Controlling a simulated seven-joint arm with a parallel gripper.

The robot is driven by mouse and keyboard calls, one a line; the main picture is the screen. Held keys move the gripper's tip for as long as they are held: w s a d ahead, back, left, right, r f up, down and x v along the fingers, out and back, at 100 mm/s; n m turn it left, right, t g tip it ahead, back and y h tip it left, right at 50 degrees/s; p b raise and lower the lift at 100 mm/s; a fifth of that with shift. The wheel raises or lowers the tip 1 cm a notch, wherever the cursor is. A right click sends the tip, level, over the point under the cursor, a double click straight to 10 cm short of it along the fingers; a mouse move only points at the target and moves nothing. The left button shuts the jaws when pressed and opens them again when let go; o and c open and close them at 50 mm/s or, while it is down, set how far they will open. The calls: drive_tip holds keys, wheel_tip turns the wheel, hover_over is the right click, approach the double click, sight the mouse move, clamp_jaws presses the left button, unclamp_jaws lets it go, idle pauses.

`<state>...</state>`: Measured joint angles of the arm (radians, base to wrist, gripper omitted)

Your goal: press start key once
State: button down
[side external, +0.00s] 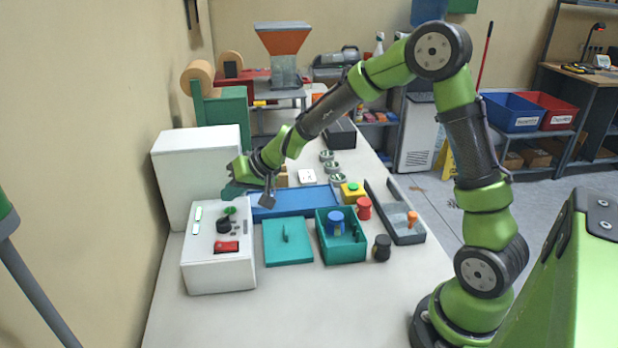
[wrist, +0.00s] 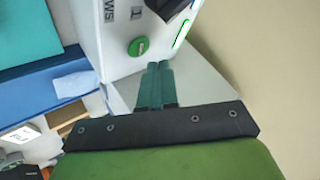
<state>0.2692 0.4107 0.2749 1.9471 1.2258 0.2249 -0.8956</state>
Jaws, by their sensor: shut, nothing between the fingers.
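The start key looks to be the round green button (side external: 229,211) on top of the white control box (side external: 222,272); no label on it is readable. In the wrist view, the green button (wrist: 138,46) shows whole on the white box (wrist: 115,62). My gripper (side external: 230,191) is shut and empty, with teal fingers pointing down near the box's far edge. In the wrist view, the shut fingertips (wrist: 159,65) appear just below and right of the button, apart from it in the picture. Their height above the box is hard to judge.
The box also carries a black knob (side external: 223,226) and a red switch (side external: 227,246). A tall white cabinet (side external: 185,175) stands behind it. A blue tray (side external: 300,203), a teal lid (side external: 288,246) and a teal bin (side external: 343,251) with a blue part lie to the right.

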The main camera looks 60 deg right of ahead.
sight(234, 210)
drive_tip(key=shift+r, duration=2.2)
drive_tip(key=shift+s+a+f+m+g, duration=0.3)
drive_tip(key=shift+s+f+g, duration=0.1)
drive_tip(key=shift+s+f, duration=0.25)
drive_tip(key=s+r, duration=0.4)
drive_tip(key=s, duration=0.9)
drive_tip(key=s+r+n+h, duration=0.1)
drive_tip(key=s+r, duration=0.4)
drive_tip(key=s, duration=0.9)
drive_tip(key=shift+d+g, duration=0.3)
drive_tip(key=shift+d, duration=0.15)
